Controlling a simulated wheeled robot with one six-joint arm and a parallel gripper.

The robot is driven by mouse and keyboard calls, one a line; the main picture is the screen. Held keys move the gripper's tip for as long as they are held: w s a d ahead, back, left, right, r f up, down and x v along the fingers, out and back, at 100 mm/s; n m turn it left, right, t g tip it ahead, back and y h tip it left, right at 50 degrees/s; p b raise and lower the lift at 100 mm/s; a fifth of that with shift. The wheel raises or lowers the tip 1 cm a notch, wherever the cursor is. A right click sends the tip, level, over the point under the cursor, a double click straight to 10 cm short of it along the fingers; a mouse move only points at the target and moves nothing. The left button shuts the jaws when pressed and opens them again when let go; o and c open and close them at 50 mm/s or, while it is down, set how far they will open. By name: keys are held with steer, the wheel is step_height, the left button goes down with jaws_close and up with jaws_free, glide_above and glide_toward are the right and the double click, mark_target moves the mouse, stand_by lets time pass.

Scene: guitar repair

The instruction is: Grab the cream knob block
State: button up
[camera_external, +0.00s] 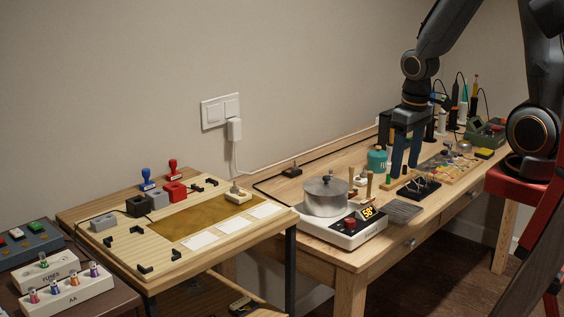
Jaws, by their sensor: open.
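The cream knob block (236,198) sits at the right part of the light wooden board (120,240), beside a brown mat area. It is a small pale block with a knob on top. My gripper (405,168) is over the workbench on the right, well to the right of the block. Its two blue fingers point down, apart, and hold nothing that I can see.
A red block (174,192), a grey block (157,199) and a black block (138,206) stand left of the cream one. A pot (325,197) sits on a white scale (342,236). A teal jar (377,160) and tools crowd the area near my gripper.

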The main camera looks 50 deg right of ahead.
steer(key=shift+o, duration=0.5)
steer(key=n+g+y+b, duration=0.15)
steer(key=n+y, duration=0.25)
steer(key=n, duration=1.4)
glide_toward(238, 193)
steer(key=shift+t, duration=0.25)
steer(key=p+x, duration=0.1)
steer(key=x, duration=0.1)
steer(key=p+x, duration=0.1)
steer(key=x, duration=0.1)
steer(key=p+x, duration=0.1)
steer(key=x, duration=0.1)
steer(key=shift+s+f, duration=0.25)
steer(key=shift+f, duration=0.15)
steer(key=shift+a+f, duration=0.2)
steer(key=shift+f, duration=0.25)
